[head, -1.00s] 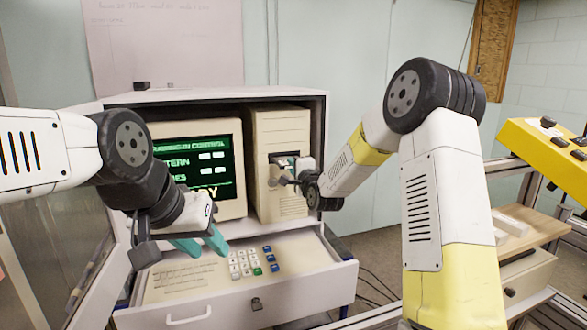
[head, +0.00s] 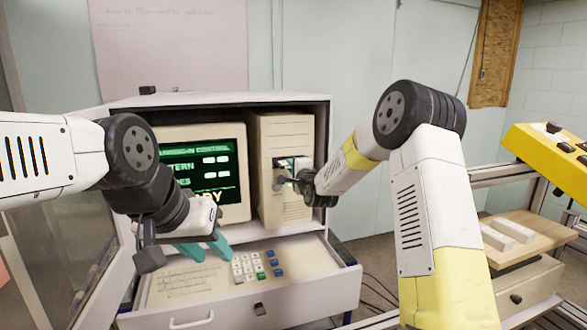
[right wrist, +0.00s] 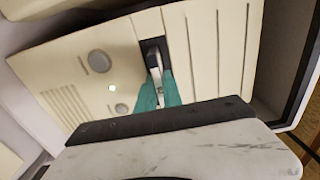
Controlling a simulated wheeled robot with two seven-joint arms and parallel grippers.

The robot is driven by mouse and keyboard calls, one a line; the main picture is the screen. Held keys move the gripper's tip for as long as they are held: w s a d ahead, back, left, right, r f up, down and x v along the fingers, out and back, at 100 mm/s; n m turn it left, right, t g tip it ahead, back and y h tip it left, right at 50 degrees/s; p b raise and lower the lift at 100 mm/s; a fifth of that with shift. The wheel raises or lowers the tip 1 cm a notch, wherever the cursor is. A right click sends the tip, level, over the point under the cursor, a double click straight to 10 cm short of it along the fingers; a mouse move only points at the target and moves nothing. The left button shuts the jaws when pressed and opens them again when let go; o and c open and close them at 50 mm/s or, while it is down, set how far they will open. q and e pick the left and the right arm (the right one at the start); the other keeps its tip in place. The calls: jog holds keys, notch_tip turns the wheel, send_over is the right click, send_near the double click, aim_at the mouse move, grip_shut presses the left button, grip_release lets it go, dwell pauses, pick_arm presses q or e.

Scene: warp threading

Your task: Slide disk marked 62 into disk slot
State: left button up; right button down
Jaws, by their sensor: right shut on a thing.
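My right gripper (head: 284,178) is at the front of the beige computer tower (head: 285,128), at its dark disk slot. In the right wrist view, its teal fingers (right wrist: 159,92) are shut on a thin grey piece (right wrist: 158,80) that reaches up to the dark slot (right wrist: 153,46). This piece may be the disk seen edge-on. No mark 62 is readable, and I cannot tell how far it is inside. My left gripper (head: 208,250) is open and empty, its teal fingers apart above the left part of the open keyboard drawer.
A monitor (head: 205,172) with green text stands left of the tower in a white cabinet (head: 220,99). The open drawer (head: 285,303) with a keyboard (head: 250,268) juts out below. A wooden board with white blocks (head: 497,237) and a yellow unit (head: 550,150) are at the right.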

jog(key=shift+w+a, duration=0.2)
jog(key=shift+w, duration=0.45)
jog(key=shift+w+r, duration=0.1)
jog(key=shift+r, duration=0.1)
jog(key=shift+w+a, duration=0.15)
dwell(0.5)
jog(key=shift+w+d, duration=0.25)
jog(key=shift+d, duration=0.75)
jog(key=c, duration=1.4)
grip_release()
jog(key=shift+h, duration=0.3)
jog(key=shift+s+a+f, duration=0.4)
jog(key=shift+s+a, duration=0.25)
jog(key=shift+s, duration=0.15)
jog(key=v, duration=0.7)
